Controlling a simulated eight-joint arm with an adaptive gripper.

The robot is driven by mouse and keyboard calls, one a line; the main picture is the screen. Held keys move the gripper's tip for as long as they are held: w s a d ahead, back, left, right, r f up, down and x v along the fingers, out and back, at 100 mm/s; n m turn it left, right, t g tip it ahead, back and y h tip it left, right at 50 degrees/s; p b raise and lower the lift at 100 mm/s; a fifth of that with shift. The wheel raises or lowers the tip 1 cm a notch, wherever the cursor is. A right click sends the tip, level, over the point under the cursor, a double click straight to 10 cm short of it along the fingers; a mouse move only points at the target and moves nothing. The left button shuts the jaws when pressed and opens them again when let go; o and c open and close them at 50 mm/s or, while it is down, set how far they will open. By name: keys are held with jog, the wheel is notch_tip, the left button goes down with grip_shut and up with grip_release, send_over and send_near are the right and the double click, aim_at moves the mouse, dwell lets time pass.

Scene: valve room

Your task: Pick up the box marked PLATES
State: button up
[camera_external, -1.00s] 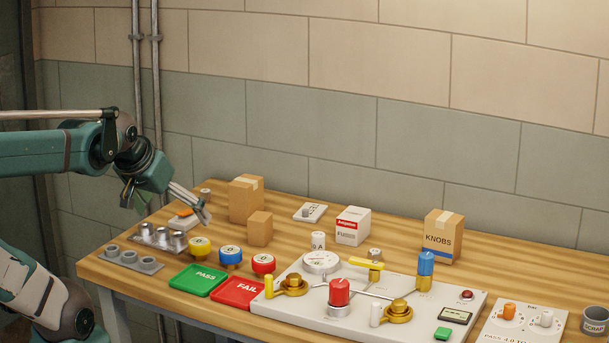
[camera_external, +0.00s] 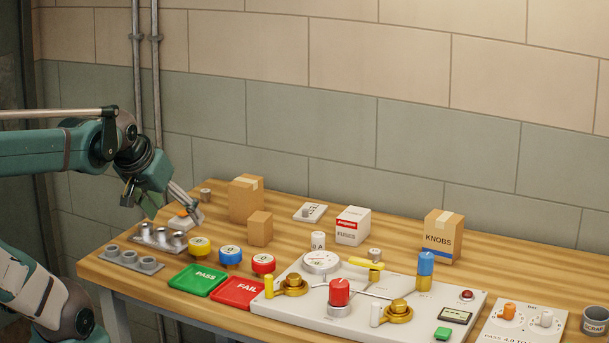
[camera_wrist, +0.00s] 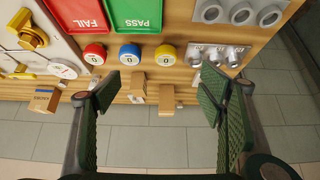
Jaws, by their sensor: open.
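No lettering PLATES can be read in either view. Two brown cardboard boxes without readable marks stand at the back left of the bench: a larger taped box (camera_external: 245,199) and a smaller box (camera_external: 260,229) in front of it. Both also show between my fingers in the wrist view, the larger box (camera_wrist: 167,98) and the smaller box (camera_wrist: 138,86), apart from the fingers. A brown box marked KNOBS (camera_external: 442,237) stands farther right. A white box with a red label (camera_external: 353,226) stands between. My gripper (camera_wrist: 160,92) is open and empty, left of the brown boxes.
The wooden bench (camera_external: 120,272) holds a green PASS tray (camera_external: 200,280), a red FAIL tray (camera_external: 239,291), coloured round knobs (camera_external: 231,256) and a valve panel (camera_external: 455,298). Metal holders (camera_external: 132,261) lie near my gripper. A block wall stands behind.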

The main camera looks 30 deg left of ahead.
notch_tip(320, 180, up, 5)
jog(key=w+r+m+g+p, duration=0.2)
jog(key=w+r+m+p, duration=0.3)
jog(key=w, duration=0.5)
jog(key=m+g+h+p, duration=0.4)
jog(key=m+g+p, duration=0.1)
jog(key=m+p, duration=0.75)
send_over(243, 180)
notch_tip(243, 180, down, 5)
jog(key=shift+m, duration=0.25)
jog(key=f, duration=1.1)
jog(key=shift+a+b, duration=0.2)
jog(key=shift+b, duration=0.1)
jog(key=shift+d+f, duration=0.1)
jog(key=shift+f, duration=0.05)
jog(key=shift+x, duration=1.2)
jog(key=shift+w+d, duration=0.1)
